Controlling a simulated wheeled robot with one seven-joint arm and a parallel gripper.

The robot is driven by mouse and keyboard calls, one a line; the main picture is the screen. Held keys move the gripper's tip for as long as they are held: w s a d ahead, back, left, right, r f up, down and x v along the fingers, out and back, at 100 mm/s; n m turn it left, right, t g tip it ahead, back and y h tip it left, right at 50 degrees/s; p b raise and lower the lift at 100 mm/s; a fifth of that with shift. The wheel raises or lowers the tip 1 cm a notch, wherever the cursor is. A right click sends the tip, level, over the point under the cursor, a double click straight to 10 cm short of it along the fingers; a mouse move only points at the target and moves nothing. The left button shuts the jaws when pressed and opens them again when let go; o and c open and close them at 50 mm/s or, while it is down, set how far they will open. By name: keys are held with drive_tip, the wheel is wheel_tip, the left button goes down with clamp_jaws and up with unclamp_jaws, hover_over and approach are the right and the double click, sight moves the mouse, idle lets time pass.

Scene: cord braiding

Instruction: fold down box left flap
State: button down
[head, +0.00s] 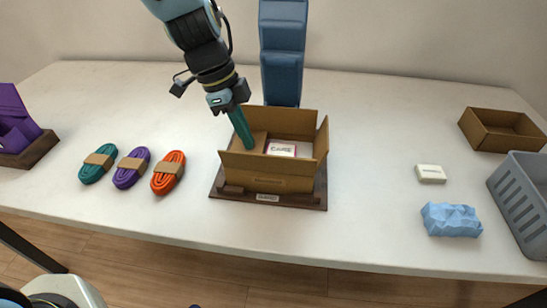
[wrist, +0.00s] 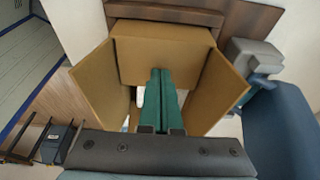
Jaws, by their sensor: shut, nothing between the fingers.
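The open tan cardboard box (head: 270,182) sits near the middle of the table on a dark wooden base (head: 320,196). Its right flap (head: 321,140) stands up. A tan panel (head: 259,141) at the left of the opening leans inward and looks like the left flap. My gripper (head: 247,146) is shut and empty, its long teal fingers slanting down over the left side of the box beside that panel. Contact cannot be told. In the wrist view the fingers (wrist: 160,75) reach between three tan panels. A white card with pink edges (head: 281,149) lies inside the box.
Teal (head: 97,163), purple (head: 131,168) and orange (head: 168,172) cord bundles lie left of the box. A white block (head: 431,173), a crumpled blue packet (head: 451,219), a grey basket (head: 525,200) and a brown tray (head: 500,130) are at right. A purple box (head: 14,120) stands far left.

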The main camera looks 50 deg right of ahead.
drive_tip(key=shift+s+f+b, duration=0.1)
drive_tip(key=shift+f+b, duration=0.3)
drive_tip(key=shift+p+v, duration=0.35)
drive_tip(key=shift+v, duration=0.4)
wheel_tip(320, 180, up, 8)
drive_tip(key=p, duration=0.5)
idle(0.5)
idle(0.4)
